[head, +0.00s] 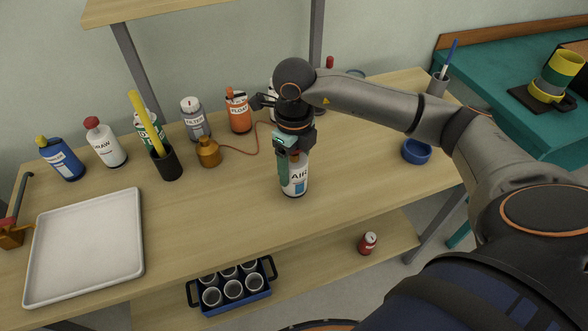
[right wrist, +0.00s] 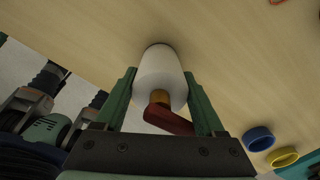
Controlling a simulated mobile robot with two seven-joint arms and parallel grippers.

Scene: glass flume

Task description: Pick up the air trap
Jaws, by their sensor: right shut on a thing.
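The air trap (head: 297,180) is a white bottle with an "AIR" label and a blue patch, upright near the middle of the bench. My right gripper (head: 293,163) comes down on it from above and is shut on its upper body, covering its top. In the right wrist view, the air trap (right wrist: 158,66) is a white cylinder with an orange neck and a dark red top part, between the green fingers of my right gripper (right wrist: 160,80). Its base appears at the bench surface; I cannot tell whether it touches. My left gripper is not in view.
Behind stand an orange FLOAT bottle (head: 238,112), a grey FILTER bottle (head: 195,122) and a brass-coloured pot (head: 208,153). A white tray (head: 85,245) lies at left. A blue ring (head: 416,151) lies right. The bench front around the air trap is clear.

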